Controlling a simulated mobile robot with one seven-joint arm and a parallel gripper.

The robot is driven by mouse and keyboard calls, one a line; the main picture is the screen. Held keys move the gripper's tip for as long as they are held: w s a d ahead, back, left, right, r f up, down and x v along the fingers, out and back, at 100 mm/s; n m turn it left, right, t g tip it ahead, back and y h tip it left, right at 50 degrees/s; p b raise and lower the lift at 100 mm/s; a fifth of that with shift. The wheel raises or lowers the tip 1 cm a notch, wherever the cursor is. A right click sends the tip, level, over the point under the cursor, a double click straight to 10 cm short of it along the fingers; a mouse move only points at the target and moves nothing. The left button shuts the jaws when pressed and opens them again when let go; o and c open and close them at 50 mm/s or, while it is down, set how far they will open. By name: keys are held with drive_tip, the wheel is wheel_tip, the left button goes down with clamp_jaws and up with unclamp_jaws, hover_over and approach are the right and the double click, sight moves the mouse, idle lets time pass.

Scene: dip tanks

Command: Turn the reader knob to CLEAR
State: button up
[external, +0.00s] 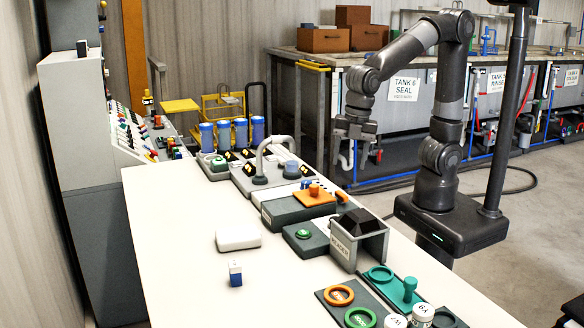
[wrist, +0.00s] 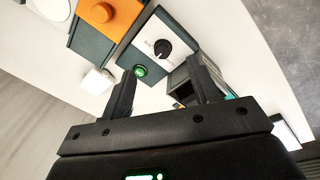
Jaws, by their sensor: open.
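The reader knob (wrist: 162,48) is a round black knob on a white panel in the wrist view, with a pale pointer mark. The small lettering around it is too small to read. A lit green button (wrist: 140,70) sits on the same unit and also shows in the external view (external: 303,234). The hood labelled READER (external: 343,247) stands beside it; I cannot make out the knob in the external view. My gripper (external: 353,135) is open and empty, raised above the table's far side. In the wrist view its fingers (wrist: 165,82) are apart, short of the knob.
An orange block with a knob (external: 314,195) sits on a dark box next to the reader unit. A white box (external: 238,239) and a small blue-and-white block (external: 235,273) stand on the table. Coloured rings (external: 339,294) lie in front. The table's left part is clear.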

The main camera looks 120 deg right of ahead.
drive_tip(key=w+a+f+n, duration=0.1)
drive_tip(key=f, duration=0.4)
drive_tip(key=w+a+f+n+g, duration=0.1)
drive_tip(key=w+f, duration=0.1)
drive_tip(key=f, duration=0.3)
drive_tip(key=w+f+n, duration=0.1)
drive_tip(key=w+f, duration=0.1)
drive_tip(key=f, duration=0.3)
drive_tip(key=shift+w+a+f+n, duration=0.1)
drive_tip(key=shift+a+f+n, duration=0.1)
drive_tip(key=shift+a+n, duration=0.2)
drive_tip(key=c, duration=1)
